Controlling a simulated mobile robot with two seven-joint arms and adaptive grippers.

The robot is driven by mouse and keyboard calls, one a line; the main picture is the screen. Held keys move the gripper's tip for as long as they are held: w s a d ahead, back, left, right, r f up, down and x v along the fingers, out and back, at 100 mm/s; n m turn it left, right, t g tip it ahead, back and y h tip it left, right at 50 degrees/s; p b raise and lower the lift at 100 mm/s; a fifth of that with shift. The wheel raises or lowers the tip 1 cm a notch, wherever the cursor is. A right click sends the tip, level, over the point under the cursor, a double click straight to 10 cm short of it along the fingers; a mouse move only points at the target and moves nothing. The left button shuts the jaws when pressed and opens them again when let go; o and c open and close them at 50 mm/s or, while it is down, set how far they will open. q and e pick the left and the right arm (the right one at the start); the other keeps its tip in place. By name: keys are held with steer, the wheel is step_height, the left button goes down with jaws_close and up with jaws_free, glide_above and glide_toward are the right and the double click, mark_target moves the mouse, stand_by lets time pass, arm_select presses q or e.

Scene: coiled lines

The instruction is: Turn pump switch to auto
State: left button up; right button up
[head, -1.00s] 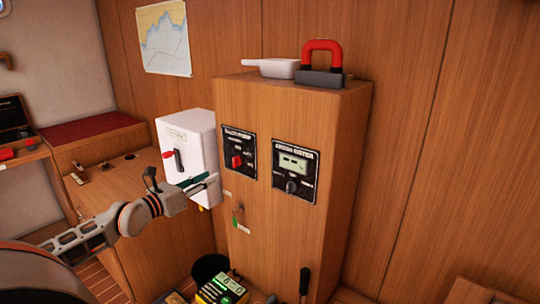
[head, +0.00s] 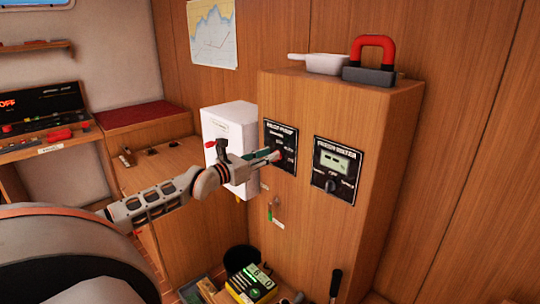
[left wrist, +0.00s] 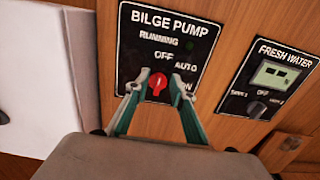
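The bilge pump panel (head: 281,138) is a black plate on the wooden cabinet. In the left wrist view the panel (left wrist: 150,30) reads RUNNING, OFF, AUTO and ON. Its red switch knob (left wrist: 158,86) sits below OFF, with AUTO and ON to its right; I cannot tell its exact setting. My left gripper (head: 276,155) is at the panel and covers the knob in the head view. In the left wrist view the left gripper (left wrist: 155,88) is open, with one green finger on each side of the knob and small gaps showing. My right gripper is not in view.
The fresh water panel (head: 337,170) is right of the pump panel. A white box (head: 228,130) with a red-handled lever sticks out on the left, close to my left arm. A key (head: 271,212) hangs below. A white scoop and red-handled item (head: 372,60) lie on top.

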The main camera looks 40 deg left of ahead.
arm_select(q)
steer(key=shift+w, duration=0.55)
jaws_close()
steer(key=m, duration=0.2)
steer(key=m+b, duration=0.1)
steer(key=shift+d+f+m, duration=0.1)
steer(key=shift+d+m, duration=0.25)
steer(key=shift+m, duration=0.05)
steer(key=m, duration=0.4)
steer(key=shift+d+f+m+b, duration=0.15)
steer(key=shift+d+m+b, duration=0.15)
steer(key=shift+m, duration=0.1)
